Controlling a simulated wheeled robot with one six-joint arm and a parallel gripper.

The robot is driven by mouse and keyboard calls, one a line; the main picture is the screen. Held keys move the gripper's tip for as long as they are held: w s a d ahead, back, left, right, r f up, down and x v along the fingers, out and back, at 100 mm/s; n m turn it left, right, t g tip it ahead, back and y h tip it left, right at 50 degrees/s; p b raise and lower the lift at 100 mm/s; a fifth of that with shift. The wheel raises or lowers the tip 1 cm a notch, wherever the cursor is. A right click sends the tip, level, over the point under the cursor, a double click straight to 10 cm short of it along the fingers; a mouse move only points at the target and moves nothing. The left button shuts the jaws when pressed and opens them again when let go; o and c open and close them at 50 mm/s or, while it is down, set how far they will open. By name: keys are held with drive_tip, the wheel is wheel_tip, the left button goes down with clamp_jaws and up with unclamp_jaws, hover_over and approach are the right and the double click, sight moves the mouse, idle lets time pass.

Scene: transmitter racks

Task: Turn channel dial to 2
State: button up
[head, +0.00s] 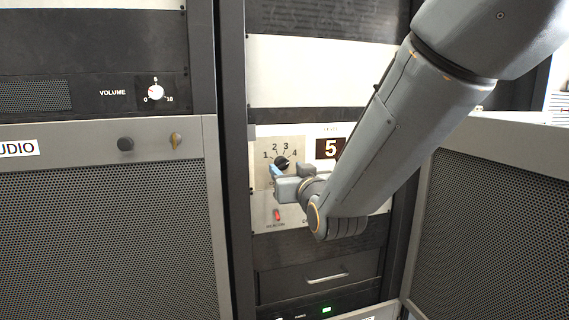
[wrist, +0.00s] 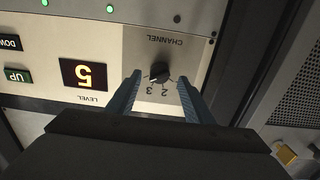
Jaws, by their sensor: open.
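The channel dial (head: 282,161) is a black round knob on a light panel, with the numbers 1 to 4 printed around its upper side. In the wrist view the dial (wrist: 160,72) appears upside down, under the word CHANNEL. My gripper (head: 290,171) is open in front of the panel at the dial. In the wrist view its two blue-grey fingers (wrist: 159,82) stand to either side of the knob, with a gap on both sides. Which number the dial points to is too small to tell.
A level display (head: 331,149) showing 5 is right of the dial. A red switch (head: 277,215) sits below it. UP (wrist: 17,76) and DOWN buttons show in the wrist view. A volume knob (head: 155,92) and mesh-fronted cabinets (head: 105,240) flank the rack.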

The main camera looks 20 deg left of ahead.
sight(284, 167)
drive_tip(key=shift+p+x, duration=0.45)
drive_tip(key=shift+x, duration=1.1)
drive_tip(key=c, duration=1)
drive_tip(key=shift+c, duration=0.2)
